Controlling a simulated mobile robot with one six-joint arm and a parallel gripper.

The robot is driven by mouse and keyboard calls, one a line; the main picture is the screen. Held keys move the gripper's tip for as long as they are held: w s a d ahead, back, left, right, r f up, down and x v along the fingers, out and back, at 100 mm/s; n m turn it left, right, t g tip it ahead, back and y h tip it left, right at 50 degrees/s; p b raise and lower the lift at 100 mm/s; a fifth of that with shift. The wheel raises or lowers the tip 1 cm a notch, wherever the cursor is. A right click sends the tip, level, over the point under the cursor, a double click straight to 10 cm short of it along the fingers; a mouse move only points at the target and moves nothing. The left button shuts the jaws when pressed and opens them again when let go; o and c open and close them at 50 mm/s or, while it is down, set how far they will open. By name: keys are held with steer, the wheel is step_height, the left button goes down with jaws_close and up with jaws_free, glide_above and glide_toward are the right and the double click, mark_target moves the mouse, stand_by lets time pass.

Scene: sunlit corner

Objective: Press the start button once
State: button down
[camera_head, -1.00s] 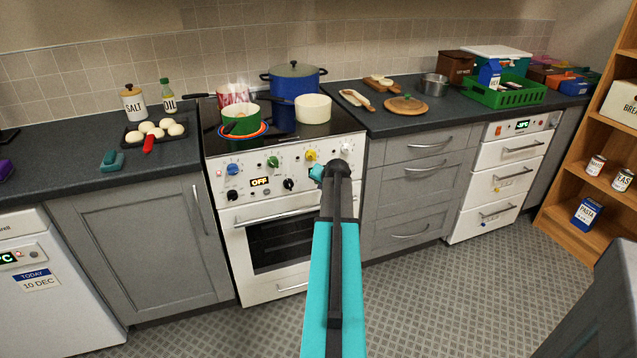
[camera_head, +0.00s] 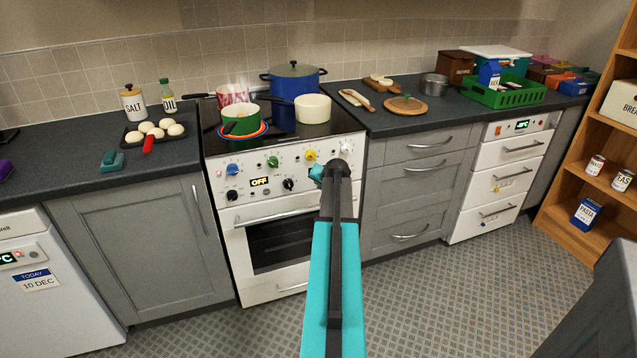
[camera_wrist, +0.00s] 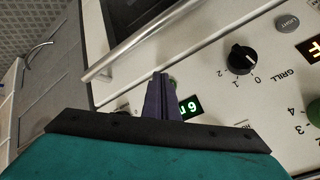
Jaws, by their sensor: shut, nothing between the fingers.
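The white oven (camera_head: 292,212) stands in the middle of the head view, with knobs and an orange OFF display (camera_head: 260,182) on its panel. My gripper (camera_wrist: 163,84) is shut and empty in the wrist view, its dark fingers pointing at the panel. A small green round part (camera_wrist: 173,84), possibly the start button, shows just beside the fingertips and is mostly hidden behind them. I cannot read a label on it or tell whether the fingers touch it. A green lit display (camera_wrist: 189,107) sits close to the fingers. In the head view my arm hides this part of the panel.
The black grill knob (camera_wrist: 240,60), the grey light button (camera_wrist: 288,22) and a green knob (camera_wrist: 313,109) are on the same panel. The oven handle (camera_wrist: 150,40) runs close by. Pots, including a blue one (camera_head: 293,82), stand on the hob above.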

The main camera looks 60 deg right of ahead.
steer(key=shift+w+d, duration=0.4)
steer(key=shift+w, duration=0.25)
stand_by(0.9)
steer(key=shift+s+a, duration=0.1)
stand_by(0.3)
steer(key=shift+s+a, duration=0.35)
steer(key=shift+s, duration=0.2)
steer(key=shift+s+a, duration=0.1)
steer(key=s+a, duration=0.1)
steer(key=s, duration=0.1)
steer(key=s+a, duration=0.1)
steer(key=shift+s+a, duration=0.4)
stand_by(0.4)
stand_by(0.7)
